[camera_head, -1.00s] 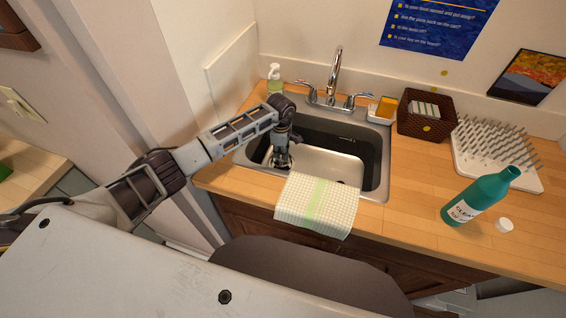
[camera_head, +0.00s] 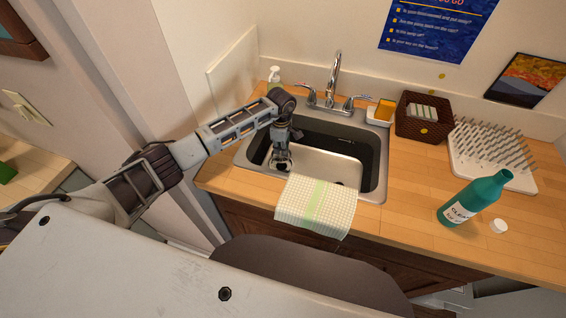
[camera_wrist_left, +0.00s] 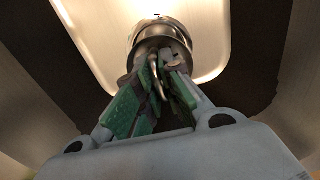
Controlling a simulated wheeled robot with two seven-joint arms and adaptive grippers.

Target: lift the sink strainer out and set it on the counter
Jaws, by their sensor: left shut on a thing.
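My left gripper (camera_head: 282,163) reaches down into the left part of the steel sink (camera_head: 372,190). In the left wrist view its green-padded fingers (camera_wrist_left: 155,85) are shut on the thin post of the sink strainer (camera_wrist_left: 160,28), a round shiny metal cup. In the head view the strainer is mostly hidden by the gripper, and I cannot tell its exact height above the basin floor. The wooden counter (camera_head: 410,205) surrounds the sink. My right gripper is not in view.
A checked towel (camera_head: 315,207) hangs over the sink's front edge. The faucet (camera_head: 334,75), soap bottle (camera_head: 274,75), sponge (camera_head: 385,108) and basket (camera_head: 422,118) stand behind. A drying rack (camera_head: 492,155), green bottle (camera_head: 473,200) and white cap (camera_head: 498,226) are right. Counter between sink and bottle is clear.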

